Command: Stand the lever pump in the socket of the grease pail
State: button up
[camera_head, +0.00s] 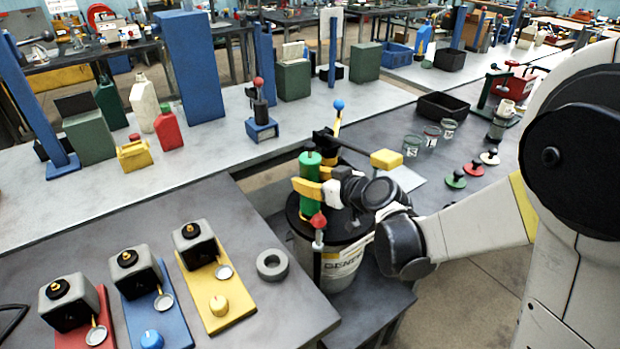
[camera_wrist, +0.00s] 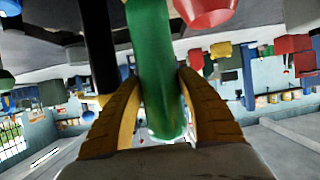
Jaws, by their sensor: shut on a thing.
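My gripper (camera_head: 314,189) has yellow fingers shut on the green body, over the grease pail (camera_head: 340,268). The pail is whitish with a dark top and stands on a low dark stand. The wrist view shows the green body (camera_wrist: 157,60) between both fingers (camera_wrist: 160,100), with the red knob (camera_wrist: 206,10) beside it. The pump looks about upright. Its foot and the pail's socket are hidden, so I cannot tell whether they meet.
The left bench holds coloured plates with dark-topped units (camera_head: 196,243) and a grey ring (camera_head: 272,264). Small cups (camera_head: 412,145) stand on the right bench.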

jog(key=shift+f+b, duration=0.5)
jog(key=shift+f, duration=0.1)
jog(key=o, duration=1.4)
jog(key=shift+s, duration=0.1)
jog(key=s+d+r+m+g+h, duration=0.1)
jog(key=s+d+m+h, duration=0.1)
jog(key=s+d, duration=0.4)
jog(key=s+d+r+m+g+h, duration=0.1)
jog(key=s+d, duration=0.5)
jog(key=s, duration=0.6)
jog(key=s+d+m+g+h, duration=0.2)
jog(key=s+d+m+h, duration=0.2)
jog(key=s, duration=0.5)
jog(key=shift+d+r+h, duration=0.2)
jog(key=shift+d+h, duration=0.05)
jog(key=shift+d, duration=0.35)
jog(key=shift+d+r+h, duration=0.2)
jog(key=shift+d+h, duration=0.05)
jog(key=shift+d, duration=0.3)
